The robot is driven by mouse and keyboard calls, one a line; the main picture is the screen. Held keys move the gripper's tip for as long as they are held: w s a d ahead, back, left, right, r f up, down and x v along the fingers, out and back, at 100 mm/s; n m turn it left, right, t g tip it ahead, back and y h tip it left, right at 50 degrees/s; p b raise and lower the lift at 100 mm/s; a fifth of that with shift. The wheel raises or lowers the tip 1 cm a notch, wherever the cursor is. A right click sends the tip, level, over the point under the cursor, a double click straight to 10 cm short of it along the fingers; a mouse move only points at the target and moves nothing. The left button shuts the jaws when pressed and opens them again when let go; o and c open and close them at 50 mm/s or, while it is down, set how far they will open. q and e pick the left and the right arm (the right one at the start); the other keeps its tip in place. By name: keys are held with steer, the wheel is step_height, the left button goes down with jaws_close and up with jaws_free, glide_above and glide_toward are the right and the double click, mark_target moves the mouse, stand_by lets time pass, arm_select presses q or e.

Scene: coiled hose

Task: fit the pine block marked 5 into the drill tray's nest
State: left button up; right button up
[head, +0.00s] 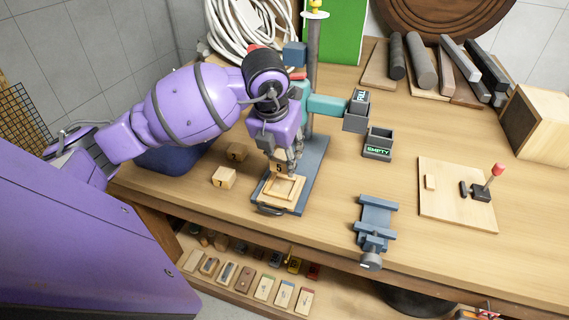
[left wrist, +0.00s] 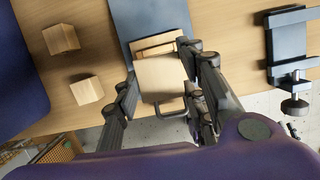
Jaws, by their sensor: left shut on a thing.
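The pine block marked 5 (head: 279,168) is between the fingers of my left gripper (head: 286,160), which is shut on it. In the left wrist view the same block (left wrist: 160,78) fills the gap between the left gripper's fingers (left wrist: 161,88). The drill tray (head: 267,198) is a light wooden frame on the blue drill base (head: 315,161). The block is at the back part of the tray's nest; I cannot tell whether it touches the nest. In the left wrist view the block covers most of the tray (left wrist: 158,45). My right gripper is not in view.
Two other pine blocks, one marked 1 (head: 223,177) and another (head: 237,152), stand left of the tray. The drill column (head: 313,75) rises just behind my gripper. A blue vise (head: 376,215) and an EMPTY bin (head: 377,144) are to the right.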

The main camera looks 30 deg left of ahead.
mark_target(281, 169)
arm_select(q)
steer(key=shift+w, duration=0.25)
steer(key=shift+s+a+r+n, duration=0.1)
steer(key=shift+s+r+n, duration=0.1)
steer(key=shift+s+n, duration=0.15)
steer(key=shift+f, duration=0.75)
step_height(281, 169, down, 3)
steer(key=shift+f+b, duration=0.15)
steer(key=shift+b, duration=0.7)
steer(key=shift+f, duration=0.5)
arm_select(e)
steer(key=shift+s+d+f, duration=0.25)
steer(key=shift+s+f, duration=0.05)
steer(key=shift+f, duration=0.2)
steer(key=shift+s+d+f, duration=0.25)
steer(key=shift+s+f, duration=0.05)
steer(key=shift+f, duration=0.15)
arm_select(q)
steer(key=shift+f, duration=0.1)
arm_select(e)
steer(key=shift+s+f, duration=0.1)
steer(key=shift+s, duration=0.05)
